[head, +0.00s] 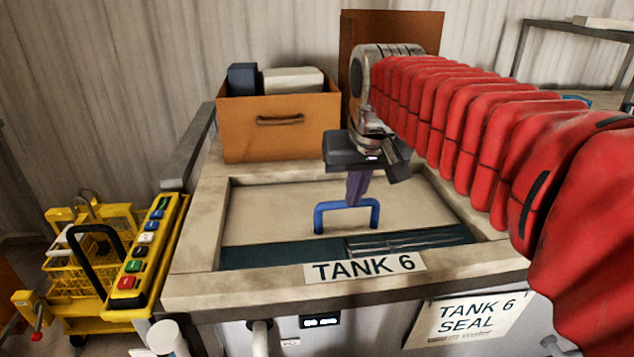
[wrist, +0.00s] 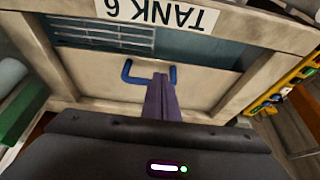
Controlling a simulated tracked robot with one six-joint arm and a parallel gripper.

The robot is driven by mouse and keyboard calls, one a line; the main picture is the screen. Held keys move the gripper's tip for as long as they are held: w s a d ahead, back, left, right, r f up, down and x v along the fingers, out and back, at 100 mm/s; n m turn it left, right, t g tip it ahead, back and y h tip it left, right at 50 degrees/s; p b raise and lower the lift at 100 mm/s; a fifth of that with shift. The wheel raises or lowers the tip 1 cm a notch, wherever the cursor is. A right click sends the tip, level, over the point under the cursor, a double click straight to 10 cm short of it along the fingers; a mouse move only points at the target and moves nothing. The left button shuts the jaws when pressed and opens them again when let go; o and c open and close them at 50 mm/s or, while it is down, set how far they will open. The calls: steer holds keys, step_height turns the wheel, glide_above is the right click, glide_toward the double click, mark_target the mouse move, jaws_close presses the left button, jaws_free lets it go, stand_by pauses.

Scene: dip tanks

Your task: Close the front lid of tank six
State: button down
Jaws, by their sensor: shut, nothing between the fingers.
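Tank six (head: 207,281) has a pale frame with a "TANK 6" label (head: 365,267) on its front edge. Its beige lid (head: 270,205) has a blue bar handle (head: 319,216). A dark strip of opening (head: 270,255), with a grille at its right part, shows between the lid and the front edge. My gripper (head: 355,201) has purple fingers, shut and empty, pointing down just behind the handle. In the wrist view the fingertips (wrist: 161,78) overlap the handle (wrist: 130,74). I cannot tell whether they touch it.
An orange box (head: 240,140) with items in it stands on the tank's back edge. A yellow button panel (head: 146,250) is at the left, beside a yellow basket (head: 75,270). A "TANK 6 SEAL" sign (head: 468,319) is on the front.

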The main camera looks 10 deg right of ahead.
steer(key=w+a+r, duration=0.1)
steer(key=w+a, duration=0.1)
steer(key=w, duration=1.2)
steer(key=shift+a+r+g, duration=0.25)
steer(key=shift+r+g, duration=0.15)
steer(key=shift+w, duration=0.1)
step_height(320, 180, down, 10)
steer(key=shift+s, duration=0.25)
steer(key=shift+f, duration=0.1)
steer(key=shift+s+a, duration=0.1)
